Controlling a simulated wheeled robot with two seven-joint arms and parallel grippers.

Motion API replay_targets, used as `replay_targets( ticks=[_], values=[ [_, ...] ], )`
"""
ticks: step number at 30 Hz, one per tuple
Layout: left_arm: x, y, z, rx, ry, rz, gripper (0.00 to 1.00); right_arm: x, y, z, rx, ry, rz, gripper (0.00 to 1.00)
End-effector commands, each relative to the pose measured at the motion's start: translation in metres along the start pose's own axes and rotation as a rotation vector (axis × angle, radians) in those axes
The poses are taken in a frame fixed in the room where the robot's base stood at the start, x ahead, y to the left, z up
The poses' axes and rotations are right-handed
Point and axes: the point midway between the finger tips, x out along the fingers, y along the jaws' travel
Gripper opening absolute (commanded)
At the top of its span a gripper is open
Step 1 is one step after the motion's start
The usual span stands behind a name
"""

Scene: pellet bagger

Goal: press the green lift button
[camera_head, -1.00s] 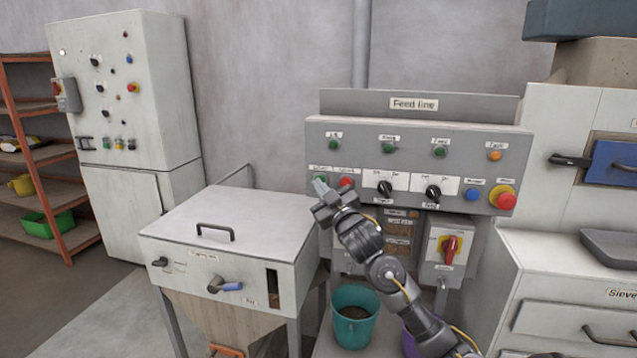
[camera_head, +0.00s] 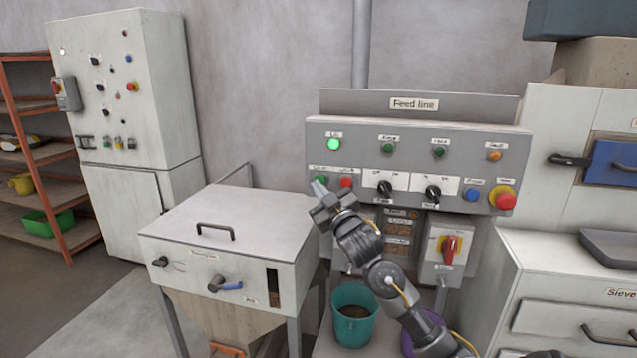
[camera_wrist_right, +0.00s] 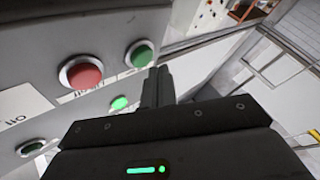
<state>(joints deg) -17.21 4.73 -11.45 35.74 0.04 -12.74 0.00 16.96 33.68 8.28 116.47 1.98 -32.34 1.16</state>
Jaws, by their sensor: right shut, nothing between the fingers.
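The green button (camera_head: 322,180) is at the left end of the lower row on the grey feed line panel, left of a red button (camera_head: 346,182). In the right wrist view the green button (camera_wrist_right: 140,54) and the red button (camera_wrist_right: 82,74) show clearly. My right gripper (camera_head: 318,186) is shut and empty, its tips just in front of the green button and partly covering it. In the wrist view the fingertips (camera_wrist_right: 160,74) lie beside the green button; I cannot tell whether they touch it. A round lamp (camera_head: 334,144) above glows bright green. My left gripper is not in view.
Black selector knobs (camera_head: 385,188), a blue button (camera_head: 472,194) and a red mushroom button (camera_head: 505,201) continue along the row. A hopper box (camera_head: 230,250) stands to the left. A teal bucket (camera_head: 355,318) is below my right arm.

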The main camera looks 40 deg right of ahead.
Motion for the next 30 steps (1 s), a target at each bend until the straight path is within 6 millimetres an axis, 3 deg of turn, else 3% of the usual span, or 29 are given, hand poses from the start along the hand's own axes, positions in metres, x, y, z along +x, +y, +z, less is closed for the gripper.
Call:
replay_targets(
  ticks=[18, 30],
  values=[
    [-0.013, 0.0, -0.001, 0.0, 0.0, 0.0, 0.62, -0.039, -0.029, -0.029, 0.003, 0.0, 0.0, 0.0],
    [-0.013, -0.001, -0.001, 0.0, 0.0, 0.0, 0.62, -0.041, -0.03, -0.03, 0.0, 0.0, 0.0, 0.0]
  ],
)
